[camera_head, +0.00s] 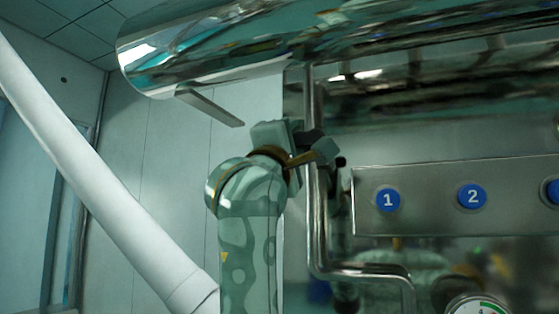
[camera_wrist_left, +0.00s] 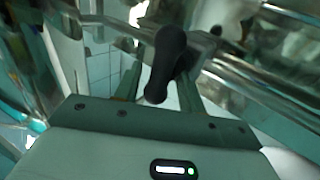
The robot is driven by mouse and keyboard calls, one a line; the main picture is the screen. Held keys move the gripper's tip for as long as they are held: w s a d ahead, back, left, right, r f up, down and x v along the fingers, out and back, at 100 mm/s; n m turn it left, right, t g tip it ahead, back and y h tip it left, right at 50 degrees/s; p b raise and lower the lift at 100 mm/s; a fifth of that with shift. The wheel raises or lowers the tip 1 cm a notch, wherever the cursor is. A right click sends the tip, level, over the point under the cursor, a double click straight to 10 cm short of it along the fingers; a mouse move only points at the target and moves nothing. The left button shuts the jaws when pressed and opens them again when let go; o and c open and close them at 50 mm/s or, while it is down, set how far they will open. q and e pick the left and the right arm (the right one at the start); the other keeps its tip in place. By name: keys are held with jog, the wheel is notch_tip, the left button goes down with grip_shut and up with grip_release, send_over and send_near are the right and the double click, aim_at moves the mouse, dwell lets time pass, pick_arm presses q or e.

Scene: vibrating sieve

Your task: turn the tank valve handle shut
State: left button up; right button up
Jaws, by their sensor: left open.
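The tank valve handle is a black lever (camera_wrist_left: 168,62) in the left wrist view. It stands between the two green fingers of my left gripper, with room at its sides. In the head view, a dark part of the handle (camera_head: 312,138) shows at the gripper, beside a vertical steel pipe. My left gripper (camera_head: 305,146) is open around the handle, below the shiny tank (camera_head: 230,50). The valve body is mostly hidden behind the gripper and pipe. My right gripper is not in view.
A steel pipe (camera_head: 318,220) runs down close to the right of my left gripper. A panel (camera_head: 430,212) with blue numbered buttons stands further right, above a gauge (camera_head: 478,305). A flat metal bar (camera_head: 210,108) juts out under the tank. A white tube (camera_head: 100,185) slants at left.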

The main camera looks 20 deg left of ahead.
pick_arm(q)
jog(key=b+v, duration=0.4)
jog(key=v, duration=1.1)
jog(key=shift+f+b, duration=0.15)
jog(key=shift+b, duration=0.15)
jog(key=shift+s+a, duration=0.1)
